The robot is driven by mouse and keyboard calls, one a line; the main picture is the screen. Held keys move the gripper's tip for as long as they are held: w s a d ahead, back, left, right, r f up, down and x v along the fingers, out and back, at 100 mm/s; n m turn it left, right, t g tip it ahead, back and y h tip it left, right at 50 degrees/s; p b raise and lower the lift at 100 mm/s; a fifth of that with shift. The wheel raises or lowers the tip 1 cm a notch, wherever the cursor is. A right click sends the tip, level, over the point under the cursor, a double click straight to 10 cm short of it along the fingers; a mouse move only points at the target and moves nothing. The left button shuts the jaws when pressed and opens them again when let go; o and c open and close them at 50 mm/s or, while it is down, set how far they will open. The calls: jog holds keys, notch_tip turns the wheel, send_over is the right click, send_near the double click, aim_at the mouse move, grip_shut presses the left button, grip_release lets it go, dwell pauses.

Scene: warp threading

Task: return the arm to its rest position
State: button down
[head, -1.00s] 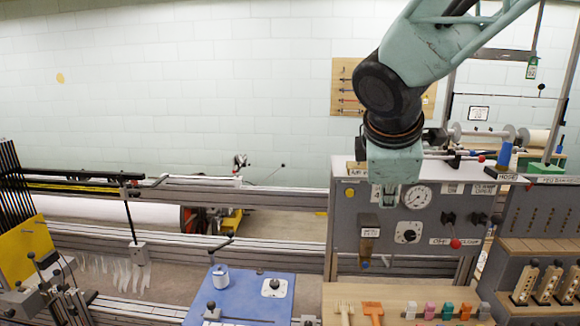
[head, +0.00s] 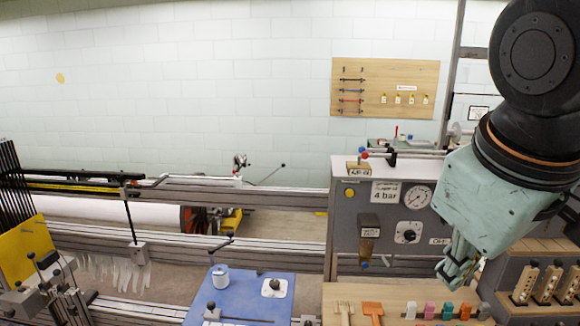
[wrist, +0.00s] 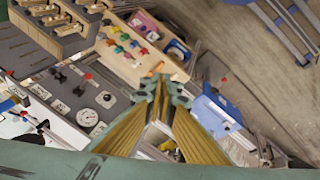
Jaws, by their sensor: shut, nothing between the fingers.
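My gripper (head: 456,272) is at the right of the head view, in front of the grey control panel (head: 345,235) and above the wooden tool tray (head: 390,291). It is tilted down and to the left, and its fingers look shut and empty. In the wrist view my gripper (wrist: 172,92) shows its two fingertips together near the middle, with nothing held. My arm comes in from the upper right and hides the right part of the panel.
A blue board (head: 240,298) with a small cup stands left of the tool tray. A grey rack (head: 508,275) with wooden pieces is at the right, close to my gripper. Metal rails (head: 270,193) run across the left.

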jog(key=s+a+f+m+y, duration=0.1)
jog(key=s+a+f+m, duration=0.1)
jog(key=s, duration=0.8)
jog(key=shift+s+a+m+g+y, duration=0.35)
jog(key=shift+a+m, duration=0.3)
jog(key=shift+m, duration=0.75)
